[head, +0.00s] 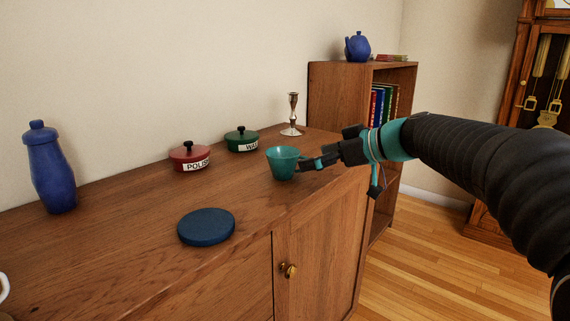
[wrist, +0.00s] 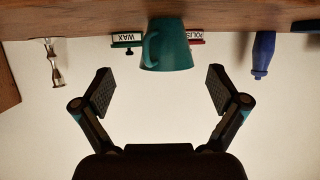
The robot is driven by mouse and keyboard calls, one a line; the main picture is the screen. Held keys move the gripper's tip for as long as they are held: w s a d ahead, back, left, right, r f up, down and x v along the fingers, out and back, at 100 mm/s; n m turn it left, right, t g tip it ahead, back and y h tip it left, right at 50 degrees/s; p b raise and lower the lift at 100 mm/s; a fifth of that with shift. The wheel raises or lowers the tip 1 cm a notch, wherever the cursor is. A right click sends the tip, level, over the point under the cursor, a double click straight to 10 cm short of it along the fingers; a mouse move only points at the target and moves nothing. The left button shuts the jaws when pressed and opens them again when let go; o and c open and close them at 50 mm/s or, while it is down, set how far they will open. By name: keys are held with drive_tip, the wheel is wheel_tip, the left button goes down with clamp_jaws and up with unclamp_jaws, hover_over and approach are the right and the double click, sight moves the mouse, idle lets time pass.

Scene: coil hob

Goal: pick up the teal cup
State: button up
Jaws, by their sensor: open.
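The teal cup (head: 283,163) stands upright on the wooden cabinet top (head: 130,238), near its front edge at the right. My gripper (head: 307,163) is open and empty, close to the cup's right side in the head view. The wrist view is upside down; there the cup (wrist: 172,47) hangs from the top, roughly centred ahead of my spread fingers (wrist: 160,80), with its handle towards the left.
A red POLISH tin (head: 189,158) and a green WAX tin (head: 241,140) stand behind the cup, with a silver candlestick (head: 292,115) behind right. A dark blue disc (head: 206,227) lies front left. A blue bottle (head: 50,172) stands far left. A bookcase (head: 338,90) adjoins the cabinet.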

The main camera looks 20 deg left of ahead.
sight(294, 164)
drive_tip(key=x, duration=0.3)
drive_tip(key=shift+s+f+p+x, duration=0.15)
drive_tip(key=shift+p+x, duration=0.1)
drive_tip(key=shift+x, duration=0.7)
drive_tip(key=shift+s+p+x, duration=0.1)
drive_tip(key=shift+p+x, duration=0.15)
drive_tip(key=shift+x, duration=0.65)
drive_tip(key=shift+s+f+p+x, duration=0.15)
drive_tip(key=shift+p+x, duration=0.1)
drive_tip(key=shift+x, duration=0.7)
drive_tip(key=shift+r, duration=0.1)
drive_tip(key=c, duration=1.3)
